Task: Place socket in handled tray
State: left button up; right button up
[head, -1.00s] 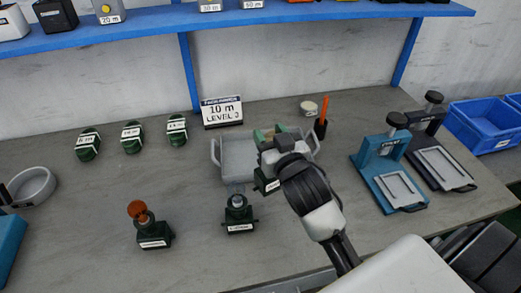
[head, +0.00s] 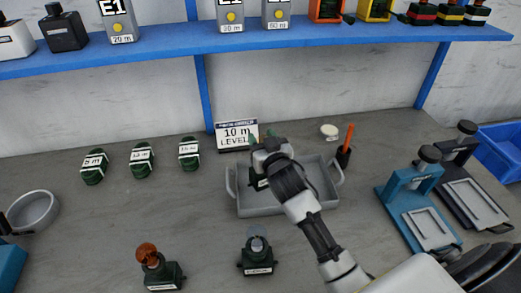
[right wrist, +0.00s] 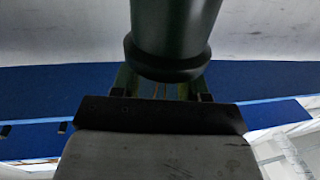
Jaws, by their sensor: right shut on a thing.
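The grey handled tray (head: 275,211) lies on the bench in the middle of the head view, a handle at each end. My right gripper (head: 268,150) is over its left rear part, shut on a dark green socket with a white label (head: 258,183). The gripper and wrist hide much of the socket and part of the tray inside. I cannot tell whether the socket touches the tray floor. In the right wrist view a dark round body (right wrist: 170,40), seemingly the held socket, fills the top middle. My left gripper is not in view.
Two dark sockets, one with an orange top (head: 158,268) and one with a clear top (head: 256,255), stand in front. Several green labelled pieces (head: 141,160) lie left. A sign (head: 237,135) stands behind the tray, an orange-handled tool (head: 345,145) right. Presses (head: 412,200) stand farther right.

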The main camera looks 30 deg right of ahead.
jog(key=shift+w+f, duration=0.35)
jog(key=shift+w, duration=0.3)
jog(key=shift+w+f, duration=0.2)
jog(key=shift+f, duration=0.15)
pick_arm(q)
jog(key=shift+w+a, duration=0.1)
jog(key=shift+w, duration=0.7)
pick_arm(e)
notch_tip(320, 180, down, 4)
jog(key=shift+r, duration=0.2)
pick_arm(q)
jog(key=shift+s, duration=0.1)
pick_arm(e)
jog(key=shift+f, duration=0.2)
jog(key=o, duration=1.2)
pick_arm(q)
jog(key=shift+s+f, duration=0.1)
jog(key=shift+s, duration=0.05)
pick_arm(e)
jog(key=shift+r, duration=0.1)
